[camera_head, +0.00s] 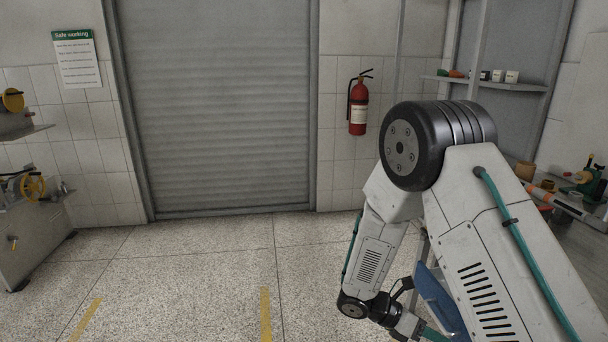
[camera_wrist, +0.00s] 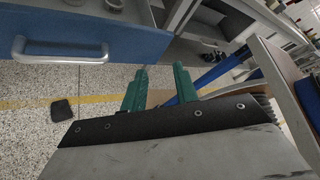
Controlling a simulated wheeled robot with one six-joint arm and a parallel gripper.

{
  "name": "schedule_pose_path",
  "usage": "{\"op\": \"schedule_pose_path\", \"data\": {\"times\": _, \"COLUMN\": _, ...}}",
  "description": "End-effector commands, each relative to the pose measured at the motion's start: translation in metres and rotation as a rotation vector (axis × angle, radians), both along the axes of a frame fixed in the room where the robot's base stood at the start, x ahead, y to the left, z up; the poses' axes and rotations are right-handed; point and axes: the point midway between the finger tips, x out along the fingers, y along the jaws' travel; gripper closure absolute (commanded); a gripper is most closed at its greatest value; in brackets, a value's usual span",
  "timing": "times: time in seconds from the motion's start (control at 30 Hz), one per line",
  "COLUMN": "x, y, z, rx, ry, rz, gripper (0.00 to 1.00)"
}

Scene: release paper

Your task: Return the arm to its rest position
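My arm fills the right side of the head view, folded, with its forearm pointing down toward the floor. My gripper (camera_wrist: 160,72) shows in the wrist view as two green fingers standing apart, with nothing held between them. In the head view the fingers are mostly cut off by the bottom edge. In the wrist view, the gripper points toward the space beside a blue drawer front (camera_wrist: 40,34) with a pale handle (camera_wrist: 60,58). I cannot tell whether the fingers touch anything.
A dark flat piece (camera_wrist: 63,110) lies on the speckled floor. A workbench (camera_head: 578,207) with tools stands at the right, and a machine (camera_head: 30,235) at the left. A fire extinguisher (camera_head: 359,105) hangs beside the grey shutter (camera_head: 215,110). The middle floor is clear.

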Motion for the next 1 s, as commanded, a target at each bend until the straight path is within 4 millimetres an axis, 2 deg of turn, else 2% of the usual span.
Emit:
{"op": "schedule_pose_path", "data": {"times": 0.03, "x": -0.007, "y": 0.000, "z": 0.018, "rx": 0.011, "ry": -0.082, "rz": -0.073, "gripper": 0.70}}
{"op": "schedule_pose_path", "data": {"times": 0.2, "x": -0.041, "y": 0.005, "z": 0.073, "rx": 0.037, "ry": -0.374, "rz": -0.373, "gripper": 0.70}}
{"op": "schedule_pose_path", "data": {"times": 0.4, "x": -0.080, "y": 0.013, "z": 0.129, "rx": 0.068, "ry": -0.664, "rz": -0.717, "gripper": 0.70}}
{"op": "schedule_pose_path", "data": {"times": 0.7, "x": -0.138, "y": 0.029, "z": 0.195, "rx": 0.133, "ry": -0.988, "rz": -1.194, "gripper": 0.70}}
{"op": "schedule_pose_path", "data": {"times": 1.0, "x": -0.189, "y": 0.042, "z": 0.245, "rx": 0.275, "ry": -1.195, "rz": -1.566, "gripper": 0.70}}
